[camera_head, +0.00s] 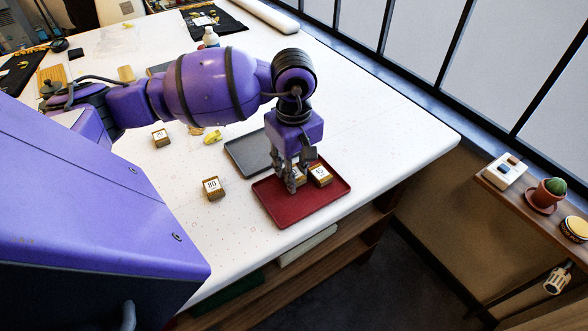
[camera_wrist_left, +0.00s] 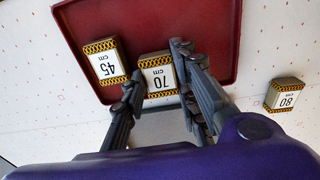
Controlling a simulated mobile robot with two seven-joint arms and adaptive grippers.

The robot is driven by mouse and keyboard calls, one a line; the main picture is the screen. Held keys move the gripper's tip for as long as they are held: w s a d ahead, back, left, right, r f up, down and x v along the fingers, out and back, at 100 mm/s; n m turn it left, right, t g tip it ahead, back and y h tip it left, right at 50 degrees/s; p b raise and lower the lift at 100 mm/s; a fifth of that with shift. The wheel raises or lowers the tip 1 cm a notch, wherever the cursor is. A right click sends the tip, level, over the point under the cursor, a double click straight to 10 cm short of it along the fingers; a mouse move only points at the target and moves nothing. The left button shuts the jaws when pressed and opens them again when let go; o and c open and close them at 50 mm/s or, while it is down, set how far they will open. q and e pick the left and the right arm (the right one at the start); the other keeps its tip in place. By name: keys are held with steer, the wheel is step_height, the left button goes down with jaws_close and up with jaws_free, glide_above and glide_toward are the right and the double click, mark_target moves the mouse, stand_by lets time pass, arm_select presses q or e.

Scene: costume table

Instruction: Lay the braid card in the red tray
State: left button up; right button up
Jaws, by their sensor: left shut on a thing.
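The red tray (camera_head: 312,207) lies near the table's front edge; it also shows in the left wrist view (camera_wrist_left: 205,22). My left gripper (camera_head: 297,181) is over the tray, pointing down. It is shut on a braid card marked 70 cm (camera_wrist_left: 158,77), which is over or in the tray; whether it touches the tray floor I cannot tell. A second braid card marked 45 cm (camera_head: 320,175) sits in the tray beside it, also in the left wrist view (camera_wrist_left: 106,64). In the head view the fingers hide much of the held card. My right gripper is not in view.
A braid card marked 80 (camera_head: 212,188) stands on the table left of the tray, another card (camera_head: 160,137) farther back. A grey tray (camera_head: 245,151) adjoins the red tray's far side. A small yellow thing (camera_head: 212,137) lies near it. The tabletop right of the trays is clear.

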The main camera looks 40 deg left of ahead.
arm_select(q)
steer(key=shift+s+d+f, duration=0.1)
steer(key=shift+s+f, duration=0.15)
steer(key=shift+f, duration=0.3)
steer(key=shift+s+d+f, duration=0.1)
steer(key=shift+s+f, duration=0.1)
steer(key=shift+f, duration=0.3)
steer(key=shift+c, duration=0.3)
steer(key=o, duration=0.9)
steer(key=shift+o, duration=0.4)
steer(key=shift+w+a+f, duration=0.1)
steer(key=shift+w+f, duration=0.05)
steer(key=shift+w, duration=0.1)
steer(key=shift+r, duration=0.25)
